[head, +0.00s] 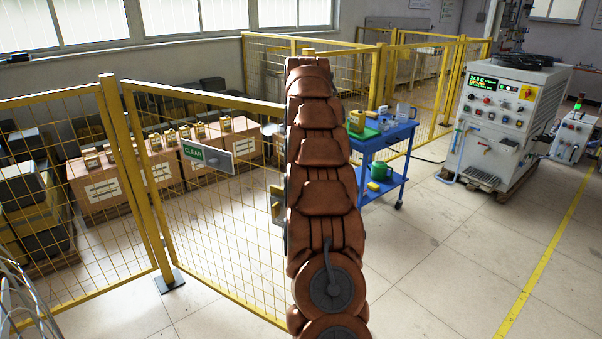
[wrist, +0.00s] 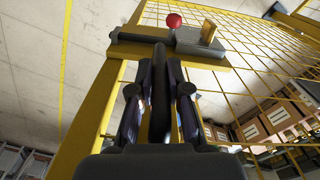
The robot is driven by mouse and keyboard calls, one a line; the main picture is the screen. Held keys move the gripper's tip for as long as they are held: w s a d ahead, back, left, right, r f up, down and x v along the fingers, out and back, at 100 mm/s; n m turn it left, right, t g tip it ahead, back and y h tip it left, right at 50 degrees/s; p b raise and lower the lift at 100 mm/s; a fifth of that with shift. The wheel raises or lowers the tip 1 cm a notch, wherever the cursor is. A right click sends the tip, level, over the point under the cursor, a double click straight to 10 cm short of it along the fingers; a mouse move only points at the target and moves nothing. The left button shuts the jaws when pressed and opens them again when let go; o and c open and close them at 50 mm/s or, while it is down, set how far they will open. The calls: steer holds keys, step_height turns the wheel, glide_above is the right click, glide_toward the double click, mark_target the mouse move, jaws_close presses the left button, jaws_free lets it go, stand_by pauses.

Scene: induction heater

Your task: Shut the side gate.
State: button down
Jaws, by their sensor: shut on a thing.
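The side gate (head: 215,225) is a yellow-framed mesh panel with a green and grey sign reading CLEAR. It runs right from a post, and its far edge is hidden behind my arm in the head view. In the wrist view the gate's yellow frame (wrist: 92,120) carries a dark upright handle (wrist: 160,95) and a grey latch plate with a red knob (wrist: 173,20). My gripper (wrist: 162,68) is shut on the handle, one finger on each side. The head view hides the gripper behind my arm. I cannot tell how far the gate stands open.
Fixed mesh fence (head: 70,190) continues left of the post (head: 125,150). Boxes (head: 100,180) stand behind the mesh. A blue cart (head: 385,185) with items is right of my arm, and a white control cabinet (head: 510,120) is beyond it. The right floor is clear.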

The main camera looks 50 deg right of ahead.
steer(key=shift+d, duration=0.25)
stand_by(0.3)
steer(key=c, duration=1.1)
jaws_free()
steer(key=shift+c, duration=0.2)
